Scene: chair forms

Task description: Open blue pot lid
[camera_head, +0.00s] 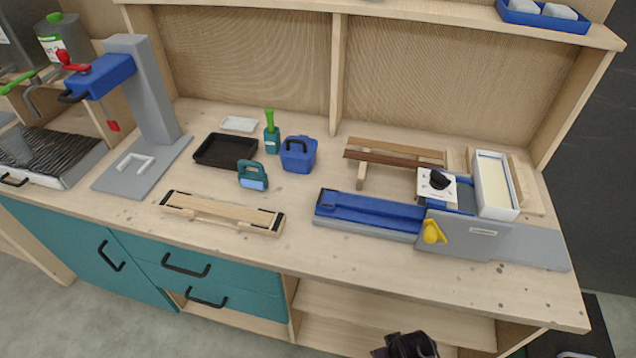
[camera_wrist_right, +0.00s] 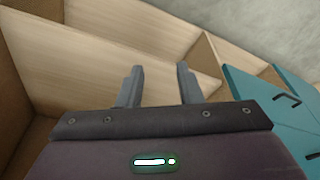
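The blue pot (camera_head: 298,155) stands upright on the workbench, right of the green bottle-like holder, with its lid on and a dark handle on top. My right gripper (camera_wrist_right: 158,84) shows in the right wrist view with its two fingers apart and nothing between them. In the head view, a dark part of my right arm (camera_head: 408,345) shows at the bottom edge, in front of the bench and well away from the pot. My left gripper is not in view.
A black tray (camera_head: 222,150), a teal handled tool (camera_head: 252,176) and a green holder (camera_head: 271,138) stand close to the pot. A wooden clamp piece (camera_head: 222,213) lies in front. A blue and grey machine (camera_head: 370,212) fills the right. Open shelves (camera_head: 390,312) lie below.

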